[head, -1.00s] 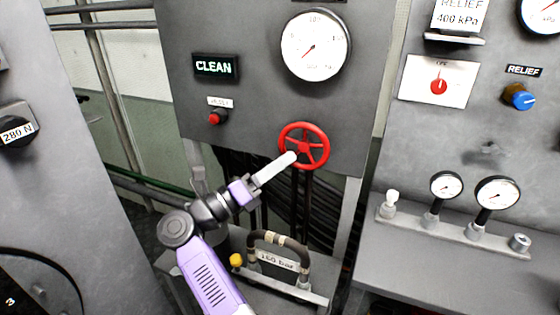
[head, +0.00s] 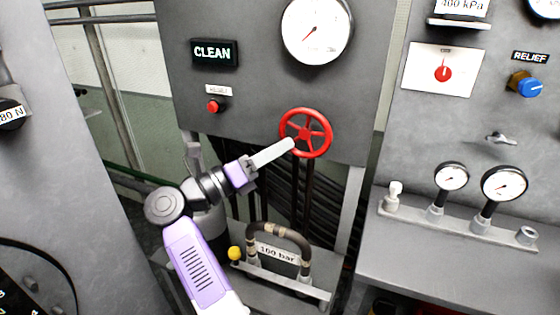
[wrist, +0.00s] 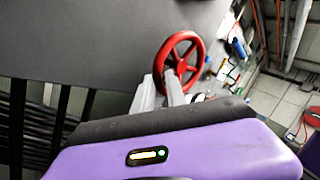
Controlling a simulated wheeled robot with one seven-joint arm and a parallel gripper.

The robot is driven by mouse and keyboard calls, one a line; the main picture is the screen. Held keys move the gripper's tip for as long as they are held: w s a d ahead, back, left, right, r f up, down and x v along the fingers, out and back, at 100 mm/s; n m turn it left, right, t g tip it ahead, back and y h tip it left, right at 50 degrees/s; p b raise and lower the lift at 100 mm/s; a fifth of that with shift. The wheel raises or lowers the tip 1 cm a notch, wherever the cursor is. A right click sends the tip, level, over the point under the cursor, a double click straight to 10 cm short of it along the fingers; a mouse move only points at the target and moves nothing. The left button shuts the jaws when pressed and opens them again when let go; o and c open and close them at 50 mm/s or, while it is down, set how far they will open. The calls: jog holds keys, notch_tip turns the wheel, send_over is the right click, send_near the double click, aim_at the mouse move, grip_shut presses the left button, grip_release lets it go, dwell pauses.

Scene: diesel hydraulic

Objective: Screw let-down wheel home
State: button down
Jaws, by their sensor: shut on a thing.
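The red let-down wheel (head: 307,132) is a spoked handwheel on the lower part of the grey panel, under a large white gauge (head: 316,30). It also shows in the wrist view (wrist: 181,64), at the top middle. My gripper (head: 290,144) reaches it from the lower left, its long pale fingers at the wheel's left rim. In the wrist view my gripper (wrist: 168,86) has one finger on each side of the near rim and is shut on it. The wheel's stem and the exact contact at the fingertips are hidden.
A lit CLEAN sign (head: 214,53) and a red button (head: 213,106) are left of the wheel. Below stand a curved hose (head: 283,232) with a 160 bar label and a yellow knob (head: 235,253).

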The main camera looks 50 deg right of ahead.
aim_at(309, 111)
notch_tip(309, 111, up, 7)
jog(key=m+t+y+b, duration=0.1)
jog(key=m+y+b, duration=0.1)
jog(key=m+b, duration=0.1)
jog(key=m+t+y+b, duration=0.1)
jog(key=m+y+b, duration=0.1)
jog(key=m+b, duration=0.2)
jog(key=m+t+y+b, duration=0.1)
jog(key=m+y+b, duration=0.2)
jog(key=b, duration=0.4)
jog(key=shift+w+f+t, duration=0.15)
jog(key=shift+t, duration=0.15)
jog(key=shift+s+d+r+m+t+y+b, duration=0.15)
jog(key=shift+s+r+m+t+y+b, duration=0.2)
jog(key=shift+m+t, duration=0.25)
jog(key=shift+s+d+r+m+t+y+b, duration=0.1)
jog(key=shift+s+r+m+t+y+b, duration=0.25)
jog(key=shift+m+t, duration=0.2)
jog(key=shift+s+d+r+m+t+y+b, duration=0.2)
jog(key=shift+s+r+m+t+y+b, duration=0.25)
jog(key=shift+m+t, duration=0.3)
jog(key=s+m+t+b, duration=0.1)
jog(key=s+d+m+t+y+b, duration=0.1)
jog(key=t, duration=0.1)
jog(key=s+m+t+b, duration=0.1)
jog(key=b, duration=0.1)
jog(key=shift+s+d+r, duration=0.15)
jog(key=shift+s+r, duration=0.05)
jog(key=shift+r, duration=0.05)
jog(key=shift+m, duration=0.3)
